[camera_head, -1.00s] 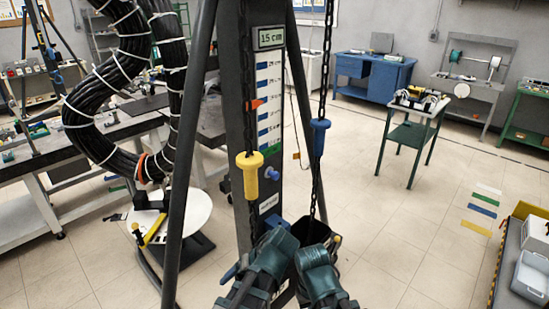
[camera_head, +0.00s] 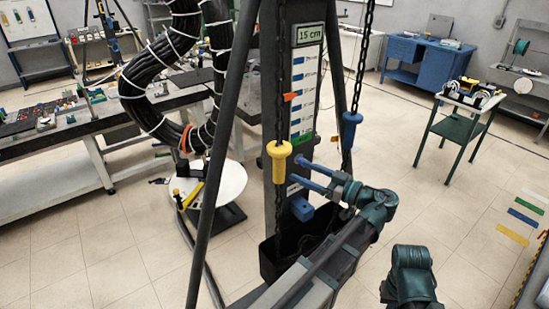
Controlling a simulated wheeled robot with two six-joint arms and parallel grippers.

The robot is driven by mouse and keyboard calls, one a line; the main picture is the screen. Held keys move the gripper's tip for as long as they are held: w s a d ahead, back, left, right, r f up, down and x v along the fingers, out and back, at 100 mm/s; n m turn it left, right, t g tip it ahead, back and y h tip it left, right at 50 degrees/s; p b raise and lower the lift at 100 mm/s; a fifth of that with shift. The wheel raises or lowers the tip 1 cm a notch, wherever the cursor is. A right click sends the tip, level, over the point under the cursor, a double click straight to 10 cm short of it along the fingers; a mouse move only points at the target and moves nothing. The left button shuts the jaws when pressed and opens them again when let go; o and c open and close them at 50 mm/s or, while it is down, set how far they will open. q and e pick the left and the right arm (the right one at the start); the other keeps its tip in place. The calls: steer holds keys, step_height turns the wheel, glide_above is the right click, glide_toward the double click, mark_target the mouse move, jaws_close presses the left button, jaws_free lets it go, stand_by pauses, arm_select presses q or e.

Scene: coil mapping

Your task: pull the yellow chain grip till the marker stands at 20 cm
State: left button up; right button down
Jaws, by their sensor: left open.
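The yellow chain grip (camera_head: 280,165) hangs upright on the left chain in front of the dark column. My left gripper (camera_head: 296,170) is open, its two blue fingers pointing left toward the grip from its right side. A small gap shows between fingertips and grip, and nothing is between the fingers. The orange marker (camera_head: 290,96) stands on the upper part of the white scale (camera_head: 304,84). The display (camera_head: 310,33) above it reads 15 cm. My right gripper is not in view; only part of my right arm shows at the bottom.
A blue chain grip (camera_head: 351,128) hangs on the right chain. Dark tripod legs (camera_head: 226,140) flank the column. An open black bin (camera_head: 268,262) stands below the chains. Thick black cables (camera_head: 150,105) loop at the left. The floor at right is mostly clear.

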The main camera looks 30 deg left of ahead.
mark_target(279, 164)
arm_select(q)
steer(key=a, duration=1.2)
steer(key=shift+w+a, duration=0.15)
steer(key=shift+w, duration=0.3)
jaws_close()
stand_by(0.7)
